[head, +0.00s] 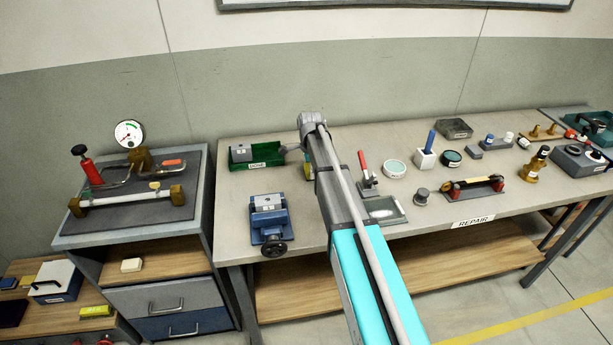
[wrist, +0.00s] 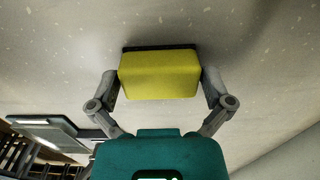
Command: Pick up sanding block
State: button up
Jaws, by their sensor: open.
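A yellow block with a dark layer along one face, which looks like the sanding block (wrist: 158,83), rests against a pale speckled surface in the wrist view. My gripper (wrist: 161,76) is open, with one finger on each side of the block. The fingertips are very near its two ends; I cannot tell whether they touch. In the head view my arm covers most of this spot, and only a small yellowish patch shows beside the arm.
On the workbench (head: 365,142), a green tray (head: 269,160) and a blue vise (head: 269,222) stand left of my arm. A red-handled clamp (head: 366,172), a shallow grey tray (head: 384,210) and a round white dish (head: 394,168) stand close on its right.

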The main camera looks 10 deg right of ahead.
dwell(0.6)
jog(key=c, duration=0.8)
jog(key=shift+r, duration=0.1)
jog(key=shift+r+p, duration=0.9)
jog(key=shift+p, duration=0.2)
jog(key=s+d+r+p, duration=0.1)
jog(key=s+r+p, duration=1)
jog(key=s, duration=0.3)
jog(key=shift+d, duration=0.1)
